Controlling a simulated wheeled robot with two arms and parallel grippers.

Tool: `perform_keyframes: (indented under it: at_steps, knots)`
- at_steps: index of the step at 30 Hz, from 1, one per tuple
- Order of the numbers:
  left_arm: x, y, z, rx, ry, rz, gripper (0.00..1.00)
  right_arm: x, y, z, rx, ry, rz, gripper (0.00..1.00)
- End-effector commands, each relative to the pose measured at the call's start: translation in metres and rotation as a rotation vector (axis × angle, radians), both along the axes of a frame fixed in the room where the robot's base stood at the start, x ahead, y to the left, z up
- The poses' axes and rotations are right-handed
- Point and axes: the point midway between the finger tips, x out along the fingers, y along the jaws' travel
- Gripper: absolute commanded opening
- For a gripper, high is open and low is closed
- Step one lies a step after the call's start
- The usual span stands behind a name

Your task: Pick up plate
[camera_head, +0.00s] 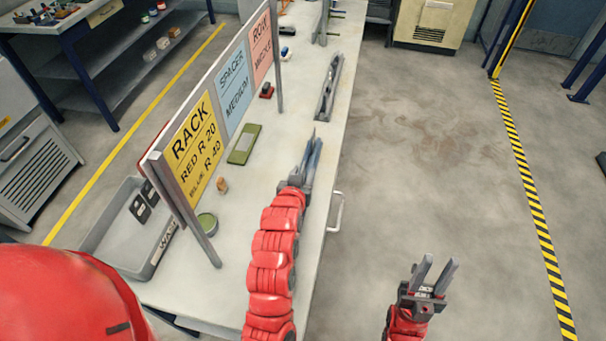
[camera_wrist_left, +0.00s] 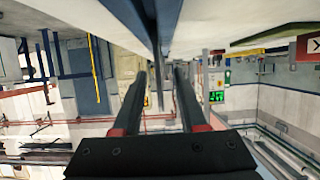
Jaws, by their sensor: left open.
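My left gripper (camera_head: 308,152) is open, low over the right side of the bench. A narrow blue-grey piece (camera_head: 316,158) shows at its fingers and could be the plate seen nearly edge-on. In the left wrist view a blue-grey upright piece (camera_wrist_left: 158,22) reaches between the two dark fingers of my left gripper (camera_wrist_left: 160,85). The fingers stand apart on either side of it; I cannot tell whether either touches it. My right gripper (camera_head: 434,272) is open and empty, out over the floor to the right of the bench.
A long grey rack (camera_head: 323,107) lies ahead on the bench (camera_head: 270,190). A green flat tray (camera_head: 243,146), a round green tin (camera_head: 207,224) and a small brown item (camera_head: 222,186) lie left. A sign board (camera_head: 197,147) and grey bin (camera_head: 118,228) line the left edge.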

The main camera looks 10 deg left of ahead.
Motion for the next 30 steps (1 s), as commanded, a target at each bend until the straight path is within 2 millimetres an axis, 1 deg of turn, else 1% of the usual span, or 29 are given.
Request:
perform_keyframes:
  at_steps: [3, 8, 9, 14, 15, 16, 30]
  knots:
    - [0.0034, 0.0, -0.0024, 0.0, 0.003, 0.0, 0.41, 0.0, 0.0, 0.0012, 0.0, 0.0, 0.0, 0.36]
    - [0.0033, -0.0001, -0.0025, 0.0, 0.002, 0.0, 0.41, 0.0, -0.0001, 0.0008, 0.0, 0.0, 0.0, 0.36]
    - [0.0033, -0.0002, -0.0025, 0.0, 0.002, 0.0, 0.39, 0.0, 0.0, 0.0008, 0.0, 0.0, 0.0, 0.36]
    - [0.0032, -0.0002, -0.0024, 0.0, 0.001, 0.0, 0.11, 0.0, 0.0, 0.0008, 0.0, 0.0, 0.0, 0.36]
    - [0.0032, -0.0002, -0.0024, 0.0, 0.001, 0.0, 0.03, -0.0001, 0.0, 0.0008, 0.0, 0.0, 0.0, 0.36]
    - [0.0031, -0.0002, -0.0025, 0.0, 0.002, 0.0, 0.0, 0.0, 0.0, 0.0007, 0.0, 0.0, 0.0, 0.36]
    - [0.0031, -0.0002, -0.0022, 0.0, 0.001, 0.0, 0.0, 0.0, 0.0, 0.0007, 0.0, 0.0, 0.0, 0.36]
